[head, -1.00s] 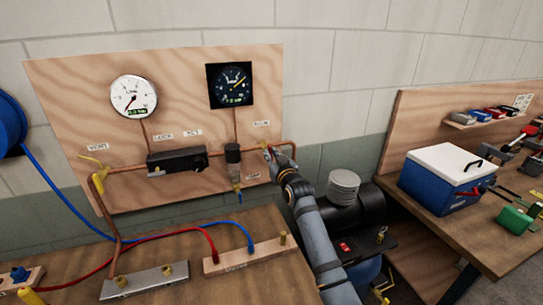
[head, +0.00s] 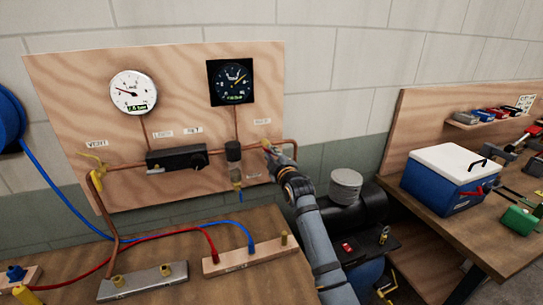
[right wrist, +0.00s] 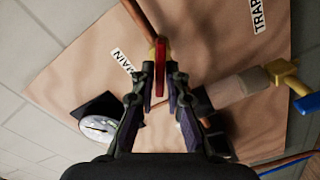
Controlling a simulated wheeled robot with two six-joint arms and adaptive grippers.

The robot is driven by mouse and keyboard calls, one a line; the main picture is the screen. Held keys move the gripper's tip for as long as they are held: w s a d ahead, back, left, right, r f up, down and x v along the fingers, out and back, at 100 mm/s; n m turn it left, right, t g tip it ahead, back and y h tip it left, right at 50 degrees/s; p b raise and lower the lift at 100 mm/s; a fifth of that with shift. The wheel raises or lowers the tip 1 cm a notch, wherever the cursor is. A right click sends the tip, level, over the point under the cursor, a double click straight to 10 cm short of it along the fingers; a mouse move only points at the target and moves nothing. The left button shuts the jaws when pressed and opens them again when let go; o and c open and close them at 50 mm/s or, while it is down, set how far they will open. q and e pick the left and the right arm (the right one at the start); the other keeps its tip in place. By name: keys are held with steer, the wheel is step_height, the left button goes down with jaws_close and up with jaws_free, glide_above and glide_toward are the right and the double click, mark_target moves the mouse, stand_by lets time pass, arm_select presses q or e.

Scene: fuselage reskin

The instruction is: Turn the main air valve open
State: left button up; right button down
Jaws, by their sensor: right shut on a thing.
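The main air valve's red lever (right wrist: 160,68) shows in the right wrist view, between the fingertips of my right gripper (right wrist: 161,80). My right gripper is shut on this lever. The brass valve body (right wrist: 152,50) sits behind it on a copper pipe (right wrist: 139,17), beside the MAIN label (right wrist: 123,60). In the head view my right gripper (head: 272,150) reaches the right end of the plywood panel (head: 60,75) and mostly hides the valve. The left gauge (head: 133,92) has its needle pointing left and slightly up. My left gripper is not in view.
The panel also holds a black-faced gauge (head: 231,82), a black regulator block (head: 177,159), a filter (head: 234,152) and a yellow vent valve (head: 89,157). A dark compressor (head: 365,207) stands right of my arm. A blue cooler (head: 448,179) is on the right bench.

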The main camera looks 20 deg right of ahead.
steer(key=n, duration=0.4)
steer(key=n+b, duration=0.1)
steer(key=n, duration=0.1)
steer(key=shift+f, duration=0.25)
steer(key=shift+n, duration=0.4)
steer(key=c, duration=1.4)
jaws_free()
steer(key=shift+c, duration=0.2)
steer(key=s, duration=1.2)
steer(key=shift+d, duration=0.15)
